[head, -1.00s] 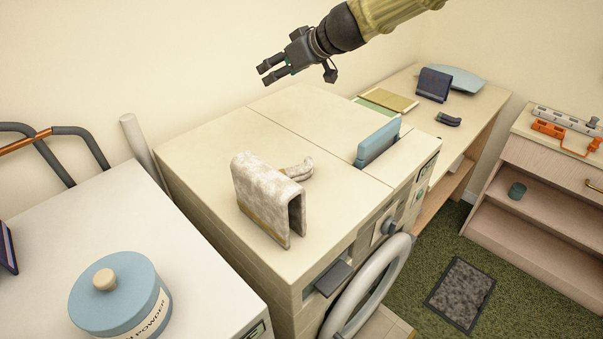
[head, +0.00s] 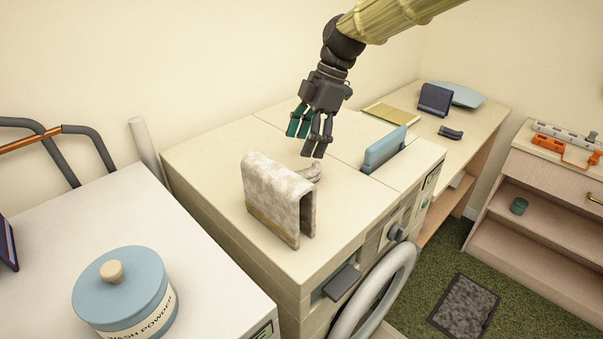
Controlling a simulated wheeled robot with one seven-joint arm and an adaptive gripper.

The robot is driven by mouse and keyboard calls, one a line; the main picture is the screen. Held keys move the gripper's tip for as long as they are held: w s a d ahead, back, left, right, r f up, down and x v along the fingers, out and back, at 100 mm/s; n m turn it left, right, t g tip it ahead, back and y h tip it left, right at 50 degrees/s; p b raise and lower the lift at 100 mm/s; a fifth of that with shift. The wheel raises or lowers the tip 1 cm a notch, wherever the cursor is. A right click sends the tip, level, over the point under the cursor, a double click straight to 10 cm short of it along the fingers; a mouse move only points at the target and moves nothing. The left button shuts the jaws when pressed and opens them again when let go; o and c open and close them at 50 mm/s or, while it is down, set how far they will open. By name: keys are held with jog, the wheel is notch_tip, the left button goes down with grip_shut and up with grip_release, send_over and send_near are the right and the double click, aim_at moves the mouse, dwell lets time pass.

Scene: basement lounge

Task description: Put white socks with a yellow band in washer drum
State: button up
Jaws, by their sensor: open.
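A small pale, curled cloth item (head: 310,171), which looks like the white socks, lies on top of the washer (head: 235,135). It is partly hidden behind a folded, mottled white cloth (head: 280,195) with a yellowish band along its lower edge. I cannot make out a yellow band on the small item. My gripper (head: 309,140) is open and empty, pointing down, with its fingertips appearing just above the small item in the picture. The washer's round grey door ring (head: 398,270) shows at the front. The drum's inside is hidden, and I cannot tell how far the door is open.
A blue upright item (head: 384,150) stands on the washer's right part. A blue wash powder tub (head: 120,300) sits on the white appliance (head: 55,225) at left. A desk (head: 490,115) with dark blue folded cloth (head: 435,100) stands behind right. A dark mat (head: 464,305) lies on the floor.

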aim_at(304, 168)
jog(key=shift+s+f, duration=0.45)
jog(key=shift+s, duration=0.2)
jog(key=shift+w+d+f, duration=0.35)
jog(key=shift+d+f, duration=0.15)
jog(key=shift+d, duration=0.05)
jog(key=shift+w+d+f, duration=0.35)
jog(key=shift+d+f, duration=0.1)
jog(key=shift+d, duration=0.1)
jog(key=shift+d+f+p, duration=0.15)
jog(key=shift+f+p, duration=0.05)
jog(key=shift+p, duration=0.3)
jog(key=shift+s+a+f+p, duration=0.6)
jog(key=shift+f+p, duration=0.05)
jog(key=shift+p, duration=0.05)
jog(key=a+f, duration=0.3)
jog(key=shift+w, duration=0.15)
jog(key=shift+s+d+r, duration=0.1)
jog(key=shift+d, duration=0.5)
jog(key=shift+s+d+r, duration=0.1)
jog(key=shift+d, duration=0.5)
jog(key=shift+a+f, duration=0.25)
jog(key=shift+a, duration=0.75)
jog(key=shift+d+f, duration=0.1)
jog(key=shift+d, duration=0.65)
jog(key=shift+a, duration=0.5)
jog(key=shift+c, duration=0.6)
jog(key=shift+d, duration=0.35)
jog(key=c, duration=1)
jog(key=shift+a, duration=0.15)
jog(key=shift+c, duration=0.4)
